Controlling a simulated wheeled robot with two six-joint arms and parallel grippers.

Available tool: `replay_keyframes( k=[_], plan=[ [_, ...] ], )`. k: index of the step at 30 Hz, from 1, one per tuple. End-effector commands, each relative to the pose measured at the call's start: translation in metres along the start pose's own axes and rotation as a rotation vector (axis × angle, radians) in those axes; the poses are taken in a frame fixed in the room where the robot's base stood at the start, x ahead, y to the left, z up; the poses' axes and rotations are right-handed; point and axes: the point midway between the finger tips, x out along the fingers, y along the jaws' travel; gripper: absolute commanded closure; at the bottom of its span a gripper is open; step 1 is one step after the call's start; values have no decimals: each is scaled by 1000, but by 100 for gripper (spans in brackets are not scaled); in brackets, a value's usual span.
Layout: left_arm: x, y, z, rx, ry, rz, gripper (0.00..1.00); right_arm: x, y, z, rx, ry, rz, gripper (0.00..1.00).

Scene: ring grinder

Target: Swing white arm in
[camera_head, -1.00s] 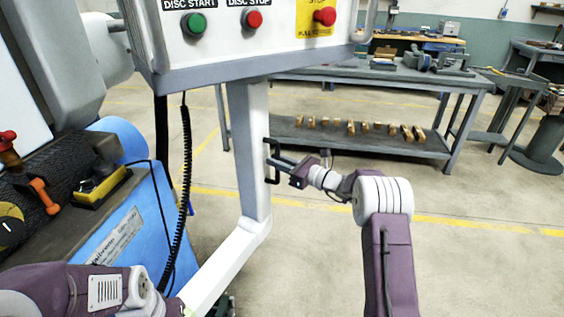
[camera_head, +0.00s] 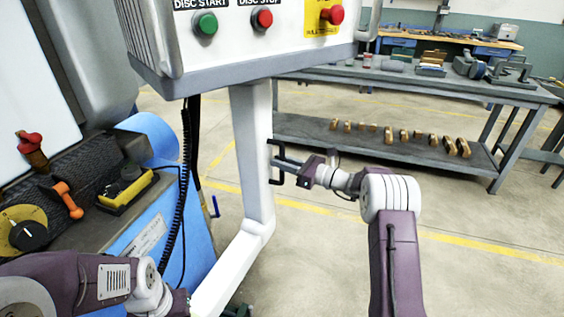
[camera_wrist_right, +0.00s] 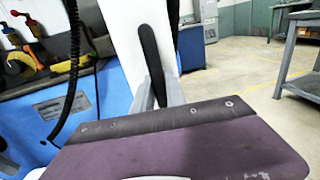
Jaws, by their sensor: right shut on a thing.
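The white arm (camera_head: 252,150) rises in the head view from a low bent part to the control box (camera_head: 235,60) with green, red and yellow-backed buttons. A black handle (camera_head: 271,163) is fixed on its right side. My right gripper (camera_head: 283,164) reaches in from the right and is shut on this handle. In the right wrist view the black handle (camera_wrist_right: 152,62) stands between the grey fingers, with the white arm (camera_wrist_right: 125,30) behind it. My left arm shows at the lower left of the head view, but its fingertips are not visible.
The blue grinder body (camera_head: 165,235) stands at left, with an orange lever (camera_head: 66,198) and a yellow block (camera_head: 125,190) on top. A black coiled cable (camera_head: 184,190) hangs beside the white arm. A workbench (camera_head: 420,80) stands behind; the floor at right is clear.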

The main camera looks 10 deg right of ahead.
Motion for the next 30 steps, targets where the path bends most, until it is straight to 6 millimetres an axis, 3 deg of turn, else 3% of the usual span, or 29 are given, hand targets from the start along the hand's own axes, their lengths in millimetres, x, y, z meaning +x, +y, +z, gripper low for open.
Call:
replay_keyframes(
  k=[1,2,3,4,14,24,30],
  plan=[
    [0,0,0,0,0,0,100,2,0,3,-3,-5,-1,100],
    [0,0,0,0,0,0,100,2,0,3,-3,-5,-1,75],
    [0,0,0,0,0,0,100,2,0,3,-3,-5,-1,64],
    [0,0,0,0,0,0,100,2,0,3,-3,-5,-1,62],
    [-1,0,0,0,0,0,100,-3,0,2,-2,-3,-1,62],
    [-8,0,-1,0,0,0,100,-72,-1,2,-1,-3,-3,62],
    [-9,0,-1,0,0,0,100,-87,0,2,-3,-3,1,62]
  ],
)
